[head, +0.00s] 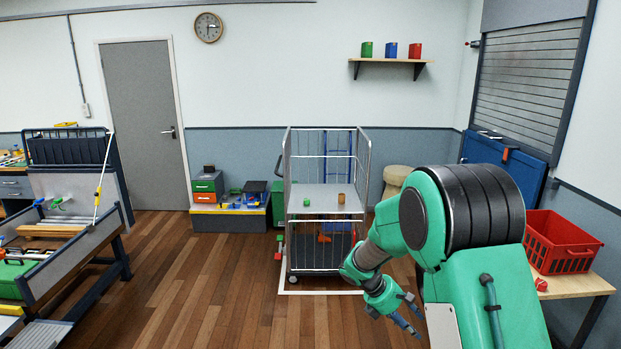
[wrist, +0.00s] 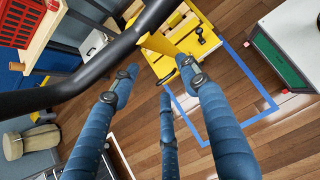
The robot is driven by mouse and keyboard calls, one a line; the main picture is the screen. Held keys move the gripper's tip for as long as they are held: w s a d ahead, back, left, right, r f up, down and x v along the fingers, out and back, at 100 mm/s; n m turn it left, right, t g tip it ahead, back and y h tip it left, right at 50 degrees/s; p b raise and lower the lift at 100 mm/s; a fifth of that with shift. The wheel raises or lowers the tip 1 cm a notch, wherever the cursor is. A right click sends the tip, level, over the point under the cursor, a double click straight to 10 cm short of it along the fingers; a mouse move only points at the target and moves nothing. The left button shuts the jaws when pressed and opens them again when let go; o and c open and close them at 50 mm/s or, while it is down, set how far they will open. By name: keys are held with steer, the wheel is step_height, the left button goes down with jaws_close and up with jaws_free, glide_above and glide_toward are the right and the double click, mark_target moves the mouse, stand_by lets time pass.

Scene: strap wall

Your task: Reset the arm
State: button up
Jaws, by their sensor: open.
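My arm, green with black bands, reaches forward at the right of the head view. My gripper (head: 408,318) is at its lower end, low over the wooden floor, right of the wheeled cage trolley (head: 318,195). In the wrist view its blue fingers (wrist: 165,95) are spread apart, with nothing between them. A dark curved bar crosses that view in front of or close by the fingers; I cannot tell what it is.
A red crate (head: 562,243) stands on a wooden table (head: 568,284) at the right, near my arm. A workbench (head: 75,245) is at the left. A yellow object (wrist: 185,45) and a blue floor outline (wrist: 268,105) show in the wrist view. Open floor (head: 190,290) lies left of the trolley.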

steer(key=s+a+r+m+t+y+b, duration=0.3)
steer(key=s+r+m, duration=0.6)
steer(key=s+r, duration=0.9)
steer(key=s+a+r+m+t+y+b, duration=0.1)
steer(key=s+a+r+m+y, duration=0.1)
steer(key=s, duration=0.8)
steer(key=s+a+r+m+t+y+b, duration=0.1)
steer(key=s+a+m+y, duration=0.2)
steer(key=s+m, duration=0.4)
steer(key=s+a, duration=0.1)
steer(key=s, duration=0.3)
steer(key=shift+a+r+t+b, duration=0.35)
steer(key=shift+a+t, duration=0.05)
